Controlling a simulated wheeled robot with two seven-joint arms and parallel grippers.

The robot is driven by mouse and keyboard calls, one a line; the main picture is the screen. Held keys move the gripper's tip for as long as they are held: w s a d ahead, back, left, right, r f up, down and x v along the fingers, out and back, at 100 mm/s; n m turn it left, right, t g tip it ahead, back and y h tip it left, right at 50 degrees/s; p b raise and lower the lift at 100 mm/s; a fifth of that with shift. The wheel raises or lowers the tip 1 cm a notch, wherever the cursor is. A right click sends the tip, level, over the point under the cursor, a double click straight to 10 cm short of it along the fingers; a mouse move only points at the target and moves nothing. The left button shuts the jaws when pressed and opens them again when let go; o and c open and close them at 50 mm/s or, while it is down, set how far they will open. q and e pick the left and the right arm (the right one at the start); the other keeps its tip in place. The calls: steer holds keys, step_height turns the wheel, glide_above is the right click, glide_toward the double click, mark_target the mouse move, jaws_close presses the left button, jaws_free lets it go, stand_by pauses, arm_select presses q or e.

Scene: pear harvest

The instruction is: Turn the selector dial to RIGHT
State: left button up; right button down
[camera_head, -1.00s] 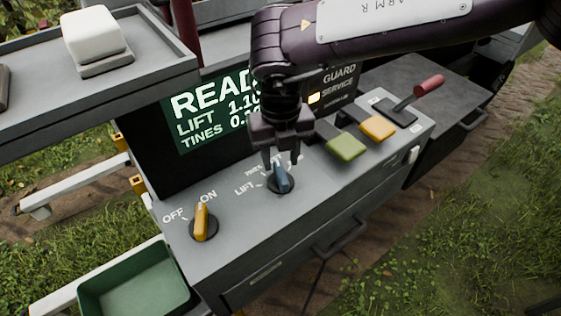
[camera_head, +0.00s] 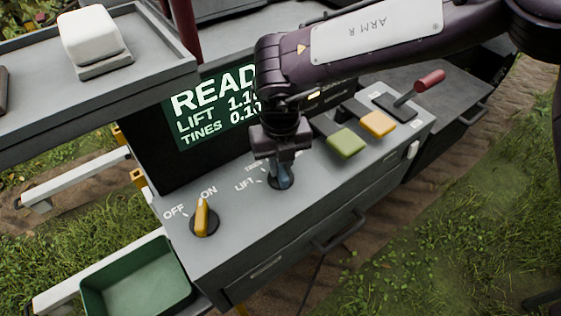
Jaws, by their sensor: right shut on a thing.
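The selector dial is a blue knob (camera_head: 283,181) on a dark round base, on the grey console top (camera_head: 235,245). White labels stand around it; LIFT reads at its left, and my gripper hides part of the others. My right gripper (camera_head: 279,168) points down over the dial and is shut on the blue knob. The knob's exact pointing is partly hidden by the fingers. My left gripper is not in view.
A yellow OFF/ON knob (camera_head: 202,217) stands left of the dial. Green (camera_head: 346,143) and yellow (camera_head: 378,124) paddles and a red-handled lever (camera_head: 428,81) stand to the right. A display (camera_head: 205,110) rises behind. A green bin (camera_head: 135,280) sits at lower left.

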steer(key=shift+m, duration=0.3)
steer(key=shift+m+b, duration=0.3)
steer(key=shift+m, duration=0.5)
steer(key=m, duration=0.3)
steer(key=shift+b, duration=0.4)
steer(key=shift+m+b, duration=0.3)
steer(key=shift+m, duration=1)
steer(key=shift+w+d+r, duration=0.1)
steer(key=c, duration=1.3)
jaws_free()
